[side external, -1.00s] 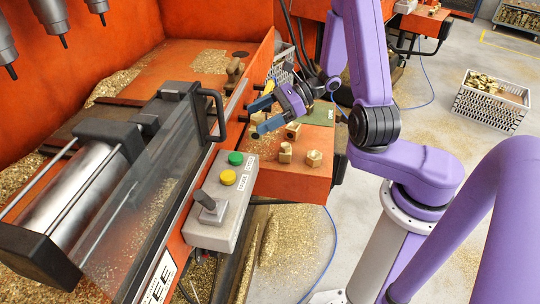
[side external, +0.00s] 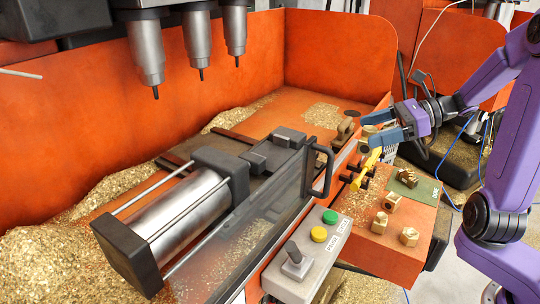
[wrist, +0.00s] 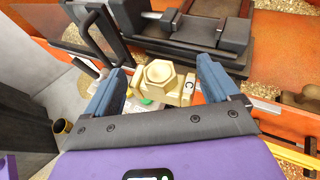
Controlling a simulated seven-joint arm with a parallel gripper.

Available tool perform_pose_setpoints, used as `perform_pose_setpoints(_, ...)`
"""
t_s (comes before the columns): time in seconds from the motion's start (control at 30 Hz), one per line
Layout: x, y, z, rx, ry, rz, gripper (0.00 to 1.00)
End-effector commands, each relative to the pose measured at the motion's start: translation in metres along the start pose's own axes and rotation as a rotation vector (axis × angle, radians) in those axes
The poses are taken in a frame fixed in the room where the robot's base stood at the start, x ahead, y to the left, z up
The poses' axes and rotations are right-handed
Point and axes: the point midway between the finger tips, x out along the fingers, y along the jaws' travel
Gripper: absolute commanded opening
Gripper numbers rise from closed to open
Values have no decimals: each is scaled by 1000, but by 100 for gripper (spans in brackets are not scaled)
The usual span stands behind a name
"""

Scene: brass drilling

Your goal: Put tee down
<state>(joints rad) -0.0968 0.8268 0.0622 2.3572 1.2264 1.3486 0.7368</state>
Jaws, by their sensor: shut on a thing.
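My gripper (side external: 372,127) is shut on a brass tee (side external: 378,117), held near the right end of the machine's front wall. In the wrist view the tee (wrist: 160,76) sits between my blue fingers (wrist: 162,88), with a hexagonal end facing the camera and a side bearing a letter "C". In the side view the fingers partly hide the tee. Other brass fittings lie below my gripper on the orange shelf (side external: 372,242): one (side external: 391,202) farther back, one (side external: 380,223) at its left and one (side external: 409,236) in front.
A yellow object (side external: 372,160) and a green mat (side external: 408,181) are on the shelf's back part. A control box (side external: 312,250) with green and yellow buttons stands left of it. A clear guard with a black handle (side external: 324,172) fronts the cylinder (side external: 185,218). Drill spindles (side external: 235,35) hang above.

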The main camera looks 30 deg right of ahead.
Motion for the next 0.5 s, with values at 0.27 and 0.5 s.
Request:
perform_pose_setpoints(0.27, -27, -1, 65, -10, -1, -5, 25)
perform_pose_setpoints(0.5, -27, -2, 97, -2, 0, -4, 25)
